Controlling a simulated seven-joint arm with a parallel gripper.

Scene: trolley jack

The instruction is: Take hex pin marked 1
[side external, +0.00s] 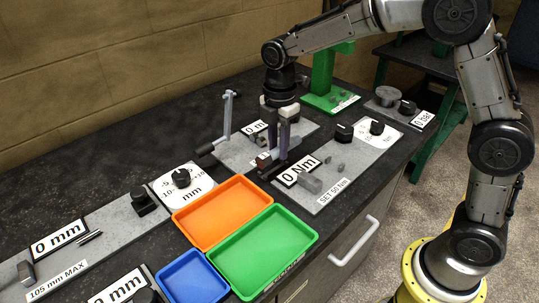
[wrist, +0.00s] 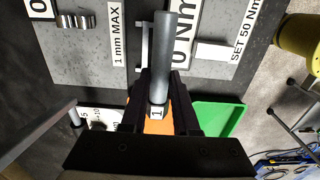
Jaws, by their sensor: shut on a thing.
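The hex pin marked 1 (wrist: 162,60) is a grey bar with a white label reading 1 at its near end. In the wrist view it lies between the two dark fingers of my gripper (wrist: 160,100), which is shut on it. In the side external view my gripper (side external: 280,158) points down over the grey plates behind the orange tray. The pin is hard to make out there among the fingers. I cannot tell from these views whether the pin touches the plate below.
An orange tray (side external: 217,212), a green tray (side external: 262,285) and a blue tray (side external: 192,283) stand in front. An upright grey lever (side external: 227,115) stands left of my gripper. A plate with black knobs (side external: 344,133) lies to the right, a green stand (side external: 325,90) behind.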

